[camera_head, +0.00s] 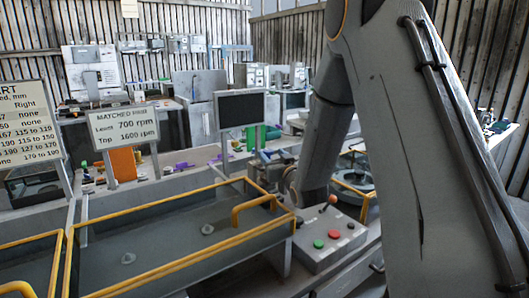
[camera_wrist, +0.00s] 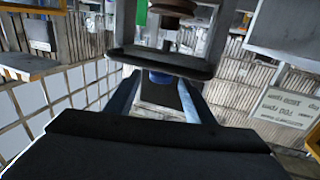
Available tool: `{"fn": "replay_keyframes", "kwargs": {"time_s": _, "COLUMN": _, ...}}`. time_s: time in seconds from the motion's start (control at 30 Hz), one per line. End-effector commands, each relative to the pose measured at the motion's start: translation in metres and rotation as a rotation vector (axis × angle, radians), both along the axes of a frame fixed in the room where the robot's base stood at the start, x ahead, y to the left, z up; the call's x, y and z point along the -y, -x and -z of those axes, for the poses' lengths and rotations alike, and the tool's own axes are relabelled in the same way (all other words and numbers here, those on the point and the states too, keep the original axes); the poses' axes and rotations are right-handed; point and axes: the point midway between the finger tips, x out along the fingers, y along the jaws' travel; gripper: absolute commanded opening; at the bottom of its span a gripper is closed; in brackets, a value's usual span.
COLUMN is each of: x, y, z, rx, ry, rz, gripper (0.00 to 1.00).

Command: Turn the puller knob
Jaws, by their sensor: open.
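In the wrist view my gripper (camera_wrist: 160,80) shows two dark fingers spread apart. A dark horizontal bar or plate (camera_wrist: 165,62) lies across the view just beyond the fingertips. A small blue round part (camera_wrist: 160,77) shows between the fingers, below that bar. A brown round piece (camera_wrist: 172,7) on a stem is above it at the top edge; I cannot tell whether this or the blue part is the puller knob. No held object shows between the fingers. In the head view my arm hides the work area, and I cannot make out the gripper or knob.
A yellow-railed grey bench tray (camera_head: 170,240) fills the lower left. A control box (camera_head: 325,240) with red and green buttons stands beside my arm. Signs (camera_head: 125,128) and a dark screen (camera_head: 240,109) stand behind. A sign (camera_wrist: 288,108) hangs right in the wrist view.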

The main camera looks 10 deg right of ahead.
Motion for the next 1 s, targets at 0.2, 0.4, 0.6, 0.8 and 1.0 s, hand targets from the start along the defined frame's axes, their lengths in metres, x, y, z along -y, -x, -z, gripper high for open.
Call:
{"fn": "replay_keyframes", "kwargs": {"time_s": 0.2, "x": -0.006, "y": -0.027, "z": -0.002, "rx": 0.000, "ry": 0.000, "rz": -0.004, "gripper": 0.49}}
{"fn": "replay_keyframes", "kwargs": {"time_s": 0.4, "x": -0.011, "y": -0.056, "z": -0.002, "rx": 0.001, "ry": -0.001, "rz": -0.004, "gripper": 0.49}}
{"fn": "replay_keyframes", "kwargs": {"time_s": 0.6, "x": -0.012, "y": -0.072, "z": -0.001, "rx": 0.000, "ry": -0.001, "rz": -0.003, "gripper": 0.49}}
{"fn": "replay_keyframes", "kwargs": {"time_s": 0.8, "x": -0.012, "y": -0.075, "z": 0.000, "rx": 0.000, "ry": 0.000, "rz": -0.002, "gripper": 0.49}}
{"fn": "replay_keyframes", "kwargs": {"time_s": 1.0, "x": -0.011, "y": -0.075, "z": 0.000, "rx": 0.000, "ry": 0.000, "rz": -0.002, "gripper": 0.32}}
